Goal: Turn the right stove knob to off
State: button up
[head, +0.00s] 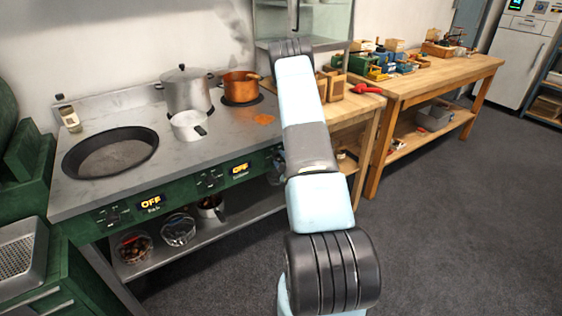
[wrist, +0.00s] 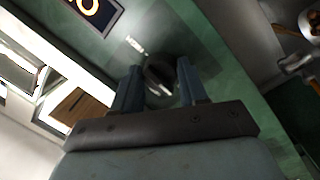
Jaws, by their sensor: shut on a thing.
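In the wrist view a dark round knob (wrist: 159,76) sits between my two fingers on the green panel. My gripper (wrist: 157,88) is shut on this knob. A pale mark (wrist: 135,44) shows on the panel beside the knob, and part of a yellow-lit display (wrist: 97,12) is at the upper left. In the head view my gripper (head: 277,160) is at the panel's right end, mostly hidden by my arm.
On the stove top stand a black pan (head: 110,152), a steel pot (head: 187,91), a small saucepan (head: 188,126) and a copper pot (head: 240,87). Glass bowls (head: 178,229) sit on the shelf below. A wooden workbench (head: 440,80) is to the right, with open floor before it.

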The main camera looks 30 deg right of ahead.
jog(key=shift+a+n, duration=0.15)
jog(key=shift+n, duration=0.15)
jog(key=shift+f, duration=0.1)
jog(key=o, duration=1.1)
jog(key=shift+c, duration=0.2)
jog(key=s+a, duration=0.1)
jog(key=s, duration=1.2)
jog(key=shift+s+a, duration=0.3)
